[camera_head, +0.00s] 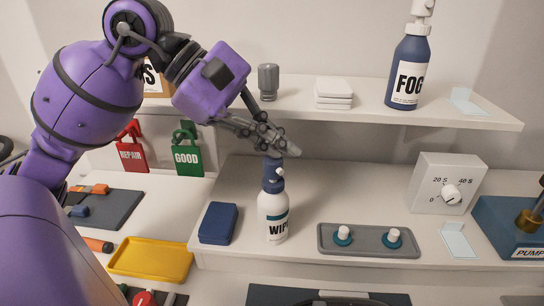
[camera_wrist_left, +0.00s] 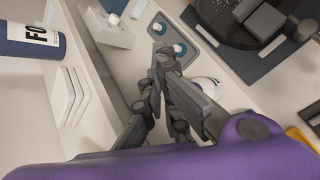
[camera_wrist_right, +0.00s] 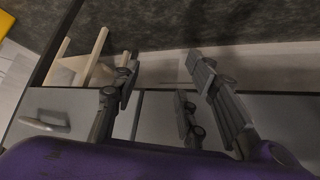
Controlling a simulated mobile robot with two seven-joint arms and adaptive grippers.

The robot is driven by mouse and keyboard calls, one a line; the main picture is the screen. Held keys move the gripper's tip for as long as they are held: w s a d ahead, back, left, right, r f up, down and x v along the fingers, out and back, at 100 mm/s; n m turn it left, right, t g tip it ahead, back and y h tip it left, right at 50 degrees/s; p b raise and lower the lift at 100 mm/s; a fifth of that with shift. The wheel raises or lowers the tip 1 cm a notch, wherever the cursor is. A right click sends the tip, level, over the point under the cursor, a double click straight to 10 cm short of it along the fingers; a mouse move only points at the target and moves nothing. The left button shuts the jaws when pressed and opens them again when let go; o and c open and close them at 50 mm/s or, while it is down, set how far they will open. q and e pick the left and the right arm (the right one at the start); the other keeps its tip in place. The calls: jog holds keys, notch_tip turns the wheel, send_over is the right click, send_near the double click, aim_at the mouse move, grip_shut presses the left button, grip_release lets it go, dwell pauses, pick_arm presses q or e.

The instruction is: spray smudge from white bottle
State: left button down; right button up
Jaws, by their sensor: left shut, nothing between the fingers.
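The white bottle (camera_head: 273,218) with a blue spray head and a label starting "WIP" stands upright on the lower shelf. My left gripper (camera_head: 288,150) is shut and empty, just above the bottle's spray head in the head view; whether they touch I cannot tell. In the left wrist view the shut left gripper (camera_wrist_left: 165,58) hides most of what is below it, and a white rounded piece, perhaps the bottle, shows beside it. My right gripper (camera_wrist_right: 160,68) is open and empty, shown only in the right wrist view. I cannot make out a smudge.
A blue block (camera_head: 218,223) stands close left of the bottle, and a grey tray (camera_head: 368,252) with two white-topped pegs is to its right. A dial box (camera_head: 447,184) is farther right. The upper shelf (camera_head: 300,115) holds a blue FOG bottle (camera_head: 409,72).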

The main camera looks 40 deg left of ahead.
pick_arm(q)
jog(key=shift+f, duration=0.35)
pick_arm(e)
jog(key=shift+w+a+f, duration=0.1)
jog(key=shift+w+f, duration=0.05)
jog(key=shift+w, duration=0.1)
pick_arm(q)
jog(key=shift+r, duration=0.1)
pick_arm(e)
jog(key=shift+s, duration=0.1)
pick_arm(q)
notch_tip(320, 180, up, 2)
jog(key=shift+p, duration=0.3)
pick_arm(e)
jog(key=shift+r, duration=0.65)
jog(key=shift+w, duration=0.3)
pick_arm(q)
jog(key=shift+r+p, duration=1.2)
jog(key=shift+r, duration=1.8)
pick_arm(e)
jog(key=shift+t, duration=0.4)
jog(key=shift+w+r, duration=0.55)
jog(key=shift+r, duration=0.35)
jog(key=shift+w+r, duration=0.55)
jog(key=shift+r, duration=0.35)
